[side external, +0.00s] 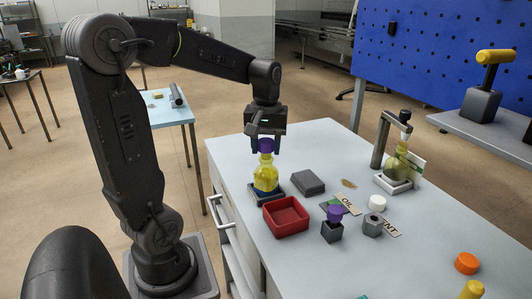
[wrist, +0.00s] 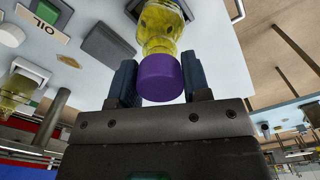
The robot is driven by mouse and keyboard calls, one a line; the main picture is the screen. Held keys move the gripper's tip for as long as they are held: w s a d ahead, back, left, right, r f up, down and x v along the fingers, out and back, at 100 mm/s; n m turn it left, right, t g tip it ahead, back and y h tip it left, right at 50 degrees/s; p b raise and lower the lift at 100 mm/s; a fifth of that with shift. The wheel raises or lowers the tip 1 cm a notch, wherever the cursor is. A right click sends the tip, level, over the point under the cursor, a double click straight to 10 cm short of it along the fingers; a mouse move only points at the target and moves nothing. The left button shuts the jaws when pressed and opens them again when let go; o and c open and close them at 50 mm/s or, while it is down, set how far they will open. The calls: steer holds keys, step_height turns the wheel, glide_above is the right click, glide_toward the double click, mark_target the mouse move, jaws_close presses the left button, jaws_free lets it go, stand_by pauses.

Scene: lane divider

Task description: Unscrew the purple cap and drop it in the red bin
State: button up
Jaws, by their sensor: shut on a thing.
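The purple cap (side external: 266,145) sits on top of a bottle of yellow liquid (side external: 266,178), which stands upright on a dark base (side external: 282,192). My gripper (side external: 265,146) points down over the bottle and is shut on the purple cap. In the wrist view the purple cap (wrist: 160,78) lies between the two fingers (wrist: 160,85), with the yellow bottle (wrist: 163,25) beyond it. The red bin (side external: 286,216) is on the table just in front of the bottle. It looks empty.
A grey block (side external: 308,182) lies right of the bottle. Another purple-topped item (side external: 335,214) stands in a dark holder beside the OIL label (side external: 348,204). A second yellow bottle (side external: 398,167) stands under a dark bracket (side external: 384,140). An orange cap (side external: 467,262) lies at front right.

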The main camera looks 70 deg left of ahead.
steer(key=shift+r, duration=1.3)
steer(key=d+f, duration=0.2)
steer(key=d, duration=1.1)
steer(key=shift+d+f, duration=0.2)
steer(key=shift+f, duration=2.8)
steer(key=o, duration=0.9)
steer(key=shift+c, duration=0.2)
